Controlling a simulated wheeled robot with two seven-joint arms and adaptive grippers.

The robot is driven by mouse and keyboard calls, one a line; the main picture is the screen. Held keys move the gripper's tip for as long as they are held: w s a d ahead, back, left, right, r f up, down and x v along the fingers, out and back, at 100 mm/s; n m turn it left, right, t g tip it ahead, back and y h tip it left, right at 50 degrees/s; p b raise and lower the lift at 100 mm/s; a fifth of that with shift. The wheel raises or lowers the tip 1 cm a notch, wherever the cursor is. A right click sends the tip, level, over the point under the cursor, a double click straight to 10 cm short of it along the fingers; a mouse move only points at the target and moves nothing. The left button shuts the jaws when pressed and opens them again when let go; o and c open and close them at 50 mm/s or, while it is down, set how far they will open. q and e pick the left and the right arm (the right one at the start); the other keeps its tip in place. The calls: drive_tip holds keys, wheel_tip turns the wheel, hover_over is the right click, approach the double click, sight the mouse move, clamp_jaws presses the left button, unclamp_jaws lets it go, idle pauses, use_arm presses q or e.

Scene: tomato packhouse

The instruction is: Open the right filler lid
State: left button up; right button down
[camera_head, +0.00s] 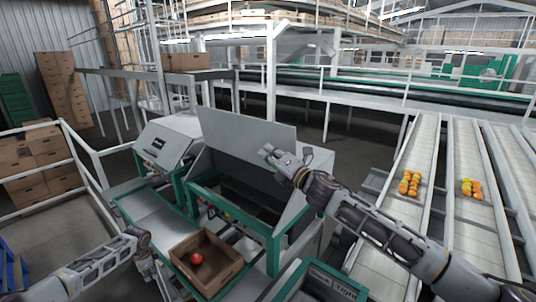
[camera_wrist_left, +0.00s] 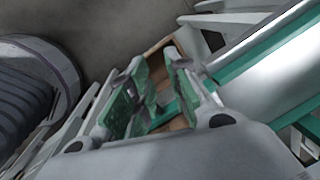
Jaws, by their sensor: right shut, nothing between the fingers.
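The right filler's grey lid (camera_head: 247,132) stands raised and leans back in the head view. Below it the dark inside of the green-framed right filler (camera_head: 274,240) shows. My right gripper (camera_head: 268,154) is shut and empty, in front of the lid's lower right part; I cannot tell whether it touches the lid. The left filler's lid (camera_head: 168,140) is down. My left gripper (camera_head: 152,275) hangs low at the left, beside a cardboard box. In the left wrist view its green-padded fingers (camera_wrist_left: 158,92) are apart with nothing seen held between them.
An open cardboard box (camera_head: 228,268) with a red tomato (camera_head: 197,259) stands in front of the right filler. A green-rimmed grey unit (camera_head: 318,287) is at the bottom. Conveyor lanes (camera_head: 412,165) with orange and yellow tomatoes (camera_head: 410,183) run at the right. A white railing (camera_head: 85,150) stands left.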

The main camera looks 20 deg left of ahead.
use_arm(q)
drive_tip(key=s+d+f+n, duration=0.1)
drive_tip(key=s+d+f, duration=0.45)
drive_tip(key=f, duration=0.45)
drive_tip(key=s+d+f+n, duration=0.2)
drive_tip(key=s+d+f, duration=0.3)
drive_tip(key=f, duration=0.4)
drive_tip(key=s+d+f+n, duration=0.1)
drive_tip(key=s+d+f, duration=0.3)
drive_tip(key=s+f, duration=0.45)
drive_tip(key=s+d+f, duration=0.6)
drive_tip(key=s+d, duration=0.3)
drive_tip(key=d, duration=0.4)
drive_tip(key=s+d+f+n+h, duration=0.1)
drive_tip(key=s+d+f, duration=0.5)
drive_tip(key=s+d, duration=0.4)
drive_tip(key=d, duration=0.3)
drive_tip(key=shift+s+f, duration=0.2)
drive_tip(key=shift+s, duration=0.1)
drive_tip(key=shift+d, duration=0.1)
drive_tip(key=shift+f, duration=0.1)
